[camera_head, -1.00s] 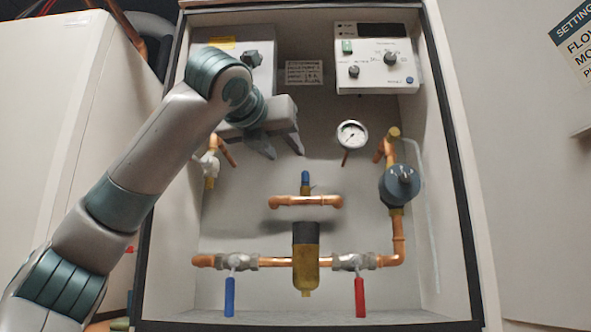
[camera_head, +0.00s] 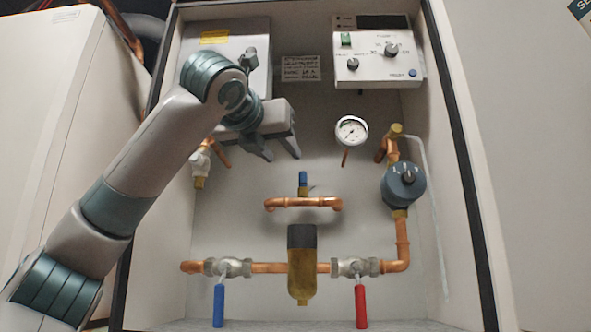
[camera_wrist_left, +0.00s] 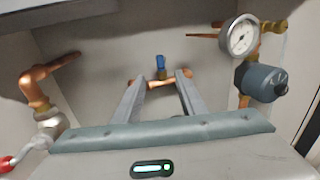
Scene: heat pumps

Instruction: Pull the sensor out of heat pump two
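The open heat pump cabinet (camera_head: 240,225) fills the middle of the head view; no number on it is readable. A small blue-topped brass fitting (camera_head: 303,180), which may be the sensor, stands upright on a short copper pipe (camera_head: 305,203) in the centre. It also shows in the left wrist view (camera_wrist_left: 160,62), ahead between the fingers. My left gripper (camera_head: 283,156) is open and empty, above and slightly left of the fitting in the head view. Its two fingers (camera_wrist_left: 160,82) are apart in the left wrist view. My right gripper is not in view.
A pressure gauge (camera_head: 352,131) and a dark round pump (camera_head: 404,185) are on the right. A control box (camera_head: 374,72) is above. Below are a brass filter (camera_head: 302,265), a blue lever (camera_head: 218,305) and a red lever (camera_head: 361,306). The cabinet side walls enclose the space.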

